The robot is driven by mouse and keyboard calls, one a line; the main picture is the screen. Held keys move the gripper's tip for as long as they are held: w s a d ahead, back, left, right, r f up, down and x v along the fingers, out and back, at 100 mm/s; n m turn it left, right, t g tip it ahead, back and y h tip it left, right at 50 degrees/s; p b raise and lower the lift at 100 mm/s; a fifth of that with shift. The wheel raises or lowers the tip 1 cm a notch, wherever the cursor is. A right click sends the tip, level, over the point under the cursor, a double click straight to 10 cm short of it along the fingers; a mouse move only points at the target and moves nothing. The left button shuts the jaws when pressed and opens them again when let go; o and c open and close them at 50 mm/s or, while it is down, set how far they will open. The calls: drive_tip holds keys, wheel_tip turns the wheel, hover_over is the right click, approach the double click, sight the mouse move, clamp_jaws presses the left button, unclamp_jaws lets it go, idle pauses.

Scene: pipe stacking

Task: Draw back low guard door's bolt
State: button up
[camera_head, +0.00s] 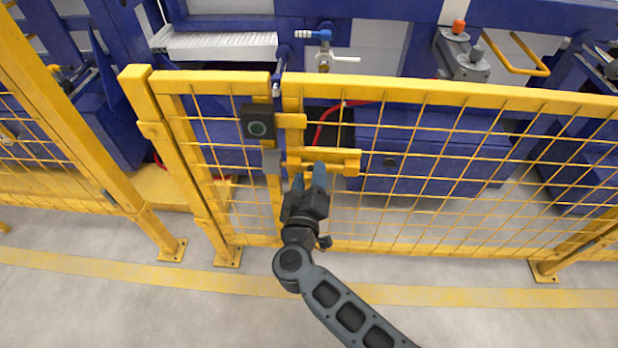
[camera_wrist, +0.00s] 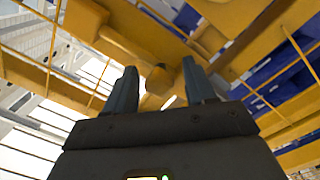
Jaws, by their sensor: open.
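The low guard door is in a yellow mesh fence (camera_head: 440,92), beside a narrow mesh panel (camera_head: 210,76). The yellow bolt (camera_head: 340,156) lies level across the gap between the two panels, with a grey catch (camera_head: 271,160) at its left. My gripper (camera_head: 308,176) is just below and in front of the bolt, pointing up at it. Its two blue-grey fingers are apart. In the wrist view, a yellow rounded knob (camera_wrist: 157,80) shows between the open fingers (camera_wrist: 160,72). I cannot tell whether either finger touches it.
Blue machinery (camera_head: 430,150) and a blue-handled valve (camera_head: 322,60) stand behind the fence. A yellow line (camera_head: 420,295) crosses the grey floor, which is clear in front.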

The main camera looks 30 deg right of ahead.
drive_tip(key=shift+c, duration=0.4)
drive_tip(key=shift+r, duration=0.15)
clamp_jaws()
